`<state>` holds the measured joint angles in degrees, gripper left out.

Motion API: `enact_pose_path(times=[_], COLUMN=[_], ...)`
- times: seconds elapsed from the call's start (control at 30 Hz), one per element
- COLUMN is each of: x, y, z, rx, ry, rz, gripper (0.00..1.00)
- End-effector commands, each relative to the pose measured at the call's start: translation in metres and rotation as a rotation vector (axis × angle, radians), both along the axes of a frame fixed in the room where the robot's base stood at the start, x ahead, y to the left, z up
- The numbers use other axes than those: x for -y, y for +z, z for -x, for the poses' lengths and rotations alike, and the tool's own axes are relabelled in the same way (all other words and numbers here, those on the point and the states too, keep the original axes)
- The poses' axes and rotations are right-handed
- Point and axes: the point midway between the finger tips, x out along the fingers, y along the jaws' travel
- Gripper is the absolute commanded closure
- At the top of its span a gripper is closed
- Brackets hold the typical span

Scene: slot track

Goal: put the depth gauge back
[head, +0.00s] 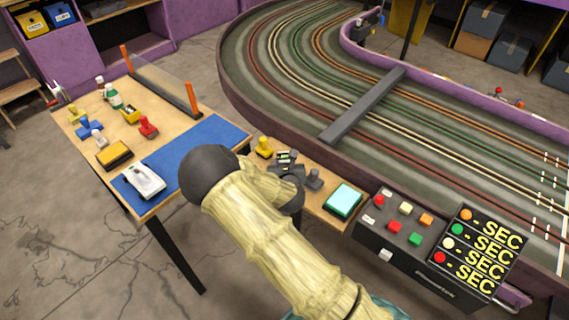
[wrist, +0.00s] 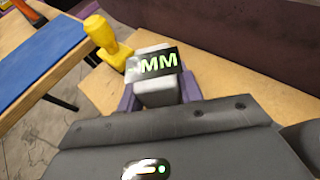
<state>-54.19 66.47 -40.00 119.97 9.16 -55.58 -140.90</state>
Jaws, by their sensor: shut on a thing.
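The depth gauge (wrist: 157,88) is a pale grey block with a black display reading "MM" in green. It sits between the purple fingers of my gripper (wrist: 160,98), which is shut on it. In the head view my gripper (head: 290,165) is over the narrow wooden ledge (head: 330,214) beside the track, partly hidden by my arm. I cannot tell whether the gauge touches the ledge or is held just above it.
A yellow knobbed piece (head: 264,148) stands close left of my gripper, a grey one (head: 313,180) close right. Further right are a teal-topped box (head: 343,201) and a button console (head: 395,230). The workbench with a blue mat (head: 218,138) is left.

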Motion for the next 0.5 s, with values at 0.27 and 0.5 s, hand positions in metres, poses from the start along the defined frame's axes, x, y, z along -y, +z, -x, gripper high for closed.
enact_pose_path(times=[0.27,0.5], x=[-0.0005,-0.0004], y=[-0.0021,-0.0016], z=[0.0001,0.0001], rx=[0.0,0.0], ry=[0.001,0.001], rz=[0.0,0.0], gripper=[0.43,0.43])
